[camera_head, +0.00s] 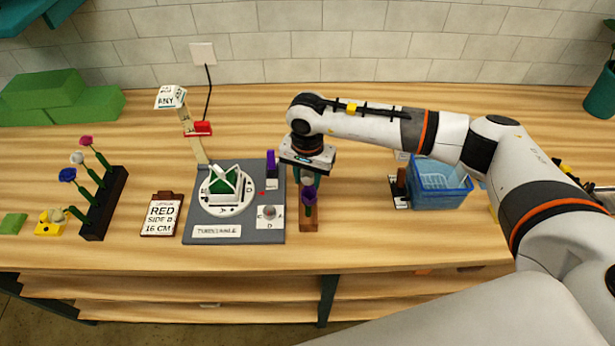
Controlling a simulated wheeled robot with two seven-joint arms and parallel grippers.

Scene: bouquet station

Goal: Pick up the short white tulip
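My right gripper (307,171) points down over a narrow brown wooden rack (308,226) just right of the turntable board. A whitish flower head (307,180) shows between or just below its fingers, and a purple flower (309,196) stands in front of it. The gripper body covers the rack's back part, and I cannot tell whether the fingers are closed on the whitish flower. Another white flower (77,158) stands in the dark rack (103,205) at the left, between a pink one (86,141) and a blue one (67,175). My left gripper is not in view.
A grey turntable board (262,236) with a white round holder (225,190) lies left of my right gripper. A card (161,217) reads "RED SIDE B 16 CM". A blue basket (440,183) stands at the right. The front right table is clear.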

